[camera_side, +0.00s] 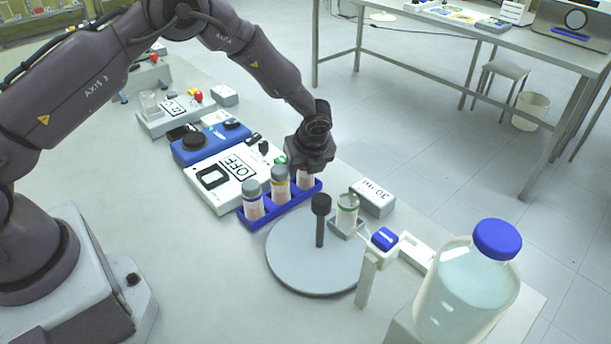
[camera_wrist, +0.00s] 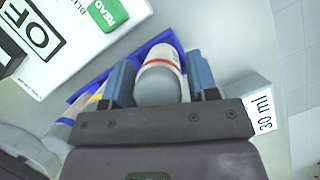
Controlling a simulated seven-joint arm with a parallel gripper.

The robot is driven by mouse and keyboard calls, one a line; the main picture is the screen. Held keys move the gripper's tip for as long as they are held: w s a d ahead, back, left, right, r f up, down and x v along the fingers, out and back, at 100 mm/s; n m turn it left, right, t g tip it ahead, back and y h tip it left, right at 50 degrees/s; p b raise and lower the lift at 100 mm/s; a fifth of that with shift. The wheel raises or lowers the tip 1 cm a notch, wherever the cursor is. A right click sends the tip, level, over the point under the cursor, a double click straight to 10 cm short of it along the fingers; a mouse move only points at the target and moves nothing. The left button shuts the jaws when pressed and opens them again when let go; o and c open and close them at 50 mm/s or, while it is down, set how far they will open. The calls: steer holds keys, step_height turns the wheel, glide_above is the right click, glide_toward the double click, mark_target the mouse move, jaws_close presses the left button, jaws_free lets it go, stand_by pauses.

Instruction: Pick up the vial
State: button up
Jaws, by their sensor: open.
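A blue rack (camera_side: 262,220) holds three upright vials in a row. In the wrist view, this grey-capped vial (camera_wrist: 157,84) with a white, red-striped body lies between the two blue fingers of my gripper (camera_wrist: 160,76). The fingers are open, one on each side of it. The fingertips are largely hidden in the side view.
A white "OFF" device (camera_side: 225,180) is at left. A large blue-capped bottle (camera_side: 465,290) stands front right.

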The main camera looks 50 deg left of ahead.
steer(key=shift+c, duration=0.5)
steer(key=c, duration=0.5)
steer(key=shift+c, duration=0.2)
steer(key=shift+r, duration=0.1)
